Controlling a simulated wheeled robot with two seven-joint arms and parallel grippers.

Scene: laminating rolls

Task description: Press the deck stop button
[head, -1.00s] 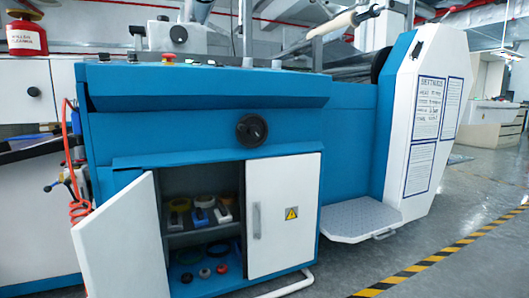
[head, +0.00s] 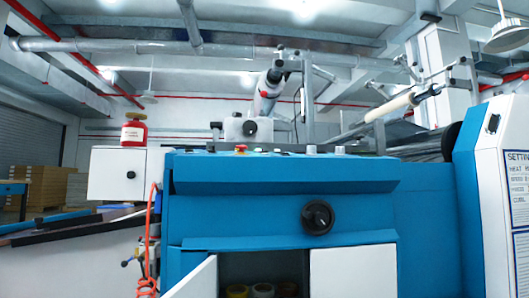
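A small red mushroom button on a yellow base, the likely deck stop button (head: 240,149), sits on the top deck of the blue laminating machine (head: 230,179), left of the middle of its front edge. Other small knobs and controls are along the same deck, too small to tell apart. Neither of my grippers shows in the head view.
A black handwheel (head: 318,217) juts from the machine's front. Below it an open white cabinet door (head: 195,281) swings outward. A red can (head: 134,133) stands on a white cabinet at the left. A red coiled hose (head: 148,262) hangs beside the machine.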

